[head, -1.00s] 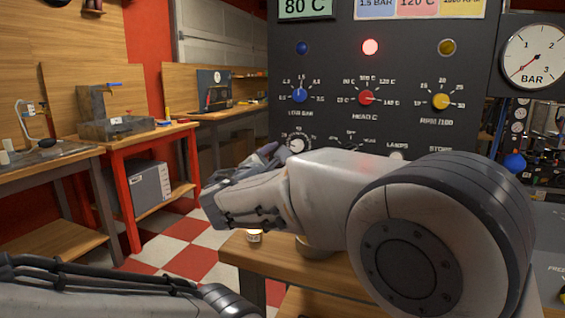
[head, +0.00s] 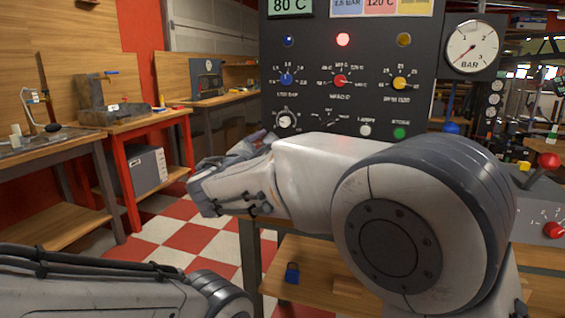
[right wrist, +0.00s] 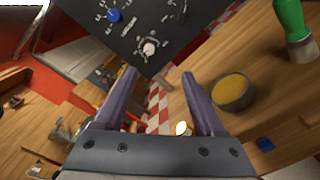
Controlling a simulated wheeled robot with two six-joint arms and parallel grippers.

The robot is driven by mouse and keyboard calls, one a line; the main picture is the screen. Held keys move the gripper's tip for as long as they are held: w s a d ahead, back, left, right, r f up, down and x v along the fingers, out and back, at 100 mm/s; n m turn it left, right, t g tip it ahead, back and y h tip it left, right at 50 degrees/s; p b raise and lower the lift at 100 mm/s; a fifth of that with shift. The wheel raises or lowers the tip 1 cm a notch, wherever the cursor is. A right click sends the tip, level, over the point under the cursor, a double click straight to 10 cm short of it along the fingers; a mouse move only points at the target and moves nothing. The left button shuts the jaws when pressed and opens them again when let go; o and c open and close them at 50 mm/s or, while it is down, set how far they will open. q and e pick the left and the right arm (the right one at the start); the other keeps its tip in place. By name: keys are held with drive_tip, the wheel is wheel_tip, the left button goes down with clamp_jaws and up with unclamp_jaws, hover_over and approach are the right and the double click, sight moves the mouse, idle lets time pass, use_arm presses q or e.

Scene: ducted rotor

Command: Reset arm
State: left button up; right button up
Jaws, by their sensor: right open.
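My right arm crosses the head view from the right, and its gripper (head: 255,142) points away toward the lower left of the dark control panel (head: 320,108). In the right wrist view the right gripper (right wrist: 158,73) is open, with nothing between its two fingers. The panel (right wrist: 122,38) shows beyond the fingertips, with a blue knob (right wrist: 114,15) and a white knob (right wrist: 149,48). I cannot tell the exact gap to the panel. My left forearm lies at the lower left of the head view; its gripper is out of frame.
A bowl with yellow contents (right wrist: 232,92) and a green-handled brush (right wrist: 290,22) are on the wooden bench right of the fingers. A blue padlock (head: 292,272) is on the lower shelf. A red-knobbed lever (head: 548,161) stands at right. Checkered floor is open at left.

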drive_tip(key=s+d+f+m+g+y, duration=0.1)
drive_tip(key=s+d+f+m+g, duration=0.35)
drive_tip(key=s+f, duration=0.35)
drive_tip(key=s+d+f+m+g, duration=0.3)
drive_tip(key=s+d+f+g, duration=0.2)
drive_tip(key=s+f, duration=0.35)
drive_tip(key=s+a+f+m+g+y, duration=0.1)
drive_tip(key=s+f+m+g+y, duration=0.3)
drive_tip(key=s, duration=0.7)
drive_tip(key=s+f+m+g+y, duration=0.1)
drive_tip(key=s+f+m+g, duration=0.25)
drive_tip(key=s+f, duration=0.45)
drive_tip(key=s+r+p, duration=0.3)
drive_tip(key=r+p, duration=2.7)
drive_tip(key=r, duration=0.3)
drive_tip(key=shift+a+y+p, duration=0.25)
drive_tip(key=shift+y+p, duration=0.05)
drive_tip(key=shift+p, duration=0.1)
drive_tip(key=shift+s, duration=0.1)
